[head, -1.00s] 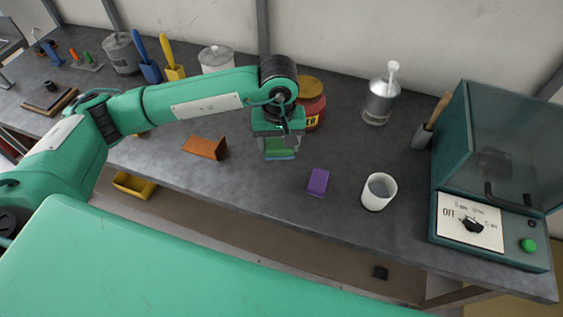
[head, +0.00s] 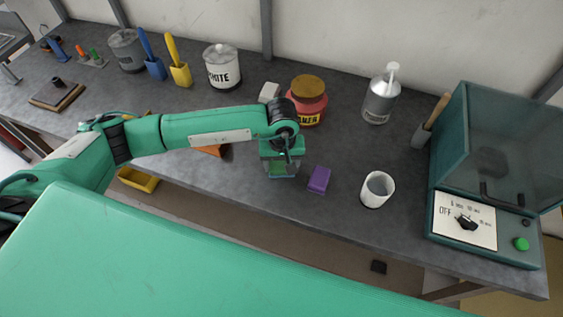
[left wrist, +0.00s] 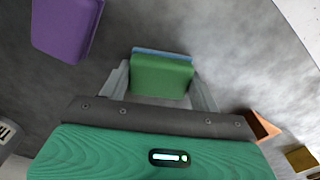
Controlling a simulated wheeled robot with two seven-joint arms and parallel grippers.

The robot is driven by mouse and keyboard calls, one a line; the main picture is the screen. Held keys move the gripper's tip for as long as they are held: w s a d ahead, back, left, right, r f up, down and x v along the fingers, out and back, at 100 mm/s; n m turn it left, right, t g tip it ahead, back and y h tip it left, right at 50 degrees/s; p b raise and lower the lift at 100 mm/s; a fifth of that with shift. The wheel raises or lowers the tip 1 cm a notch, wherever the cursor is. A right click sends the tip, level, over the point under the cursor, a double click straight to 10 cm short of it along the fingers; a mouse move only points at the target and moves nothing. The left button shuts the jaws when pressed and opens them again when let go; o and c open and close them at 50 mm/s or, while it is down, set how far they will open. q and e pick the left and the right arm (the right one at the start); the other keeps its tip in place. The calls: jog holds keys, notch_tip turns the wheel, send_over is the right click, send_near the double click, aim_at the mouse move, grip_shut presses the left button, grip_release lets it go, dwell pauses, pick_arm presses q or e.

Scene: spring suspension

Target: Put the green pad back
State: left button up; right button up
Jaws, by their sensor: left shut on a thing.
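The green pad (left wrist: 161,76) is between the two fingers of my left gripper (left wrist: 160,88) in the left wrist view, with a light blue layer along its far edge. In the head view my left gripper (head: 281,172) points down over the front part of the grey workbench, shut on the pad, which is mostly hidden there. I cannot tell whether the pad touches the bench. A purple block (head: 319,180) lies just to the right of the gripper; it also shows at the upper left in the left wrist view (left wrist: 66,27). My right gripper is not in view.
An orange block (head: 212,151) lies left of the gripper, partly behind my arm. A white cup (head: 377,190) stands to the right. A red jar (head: 307,102) and a small white block (head: 269,93) stand behind. The bench's front edge is close.

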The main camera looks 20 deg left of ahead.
aim_at(282, 165)
pick_arm(q)
jog(key=shift+f, duration=0.15)
jog(key=o, duration=0.9)
jog(key=shift+r, duration=0.35)
jog(key=shift+s+r+b, duration=0.1)
jog(key=shift+r+b, duration=2)
jog(key=shift+r, duration=3.75)
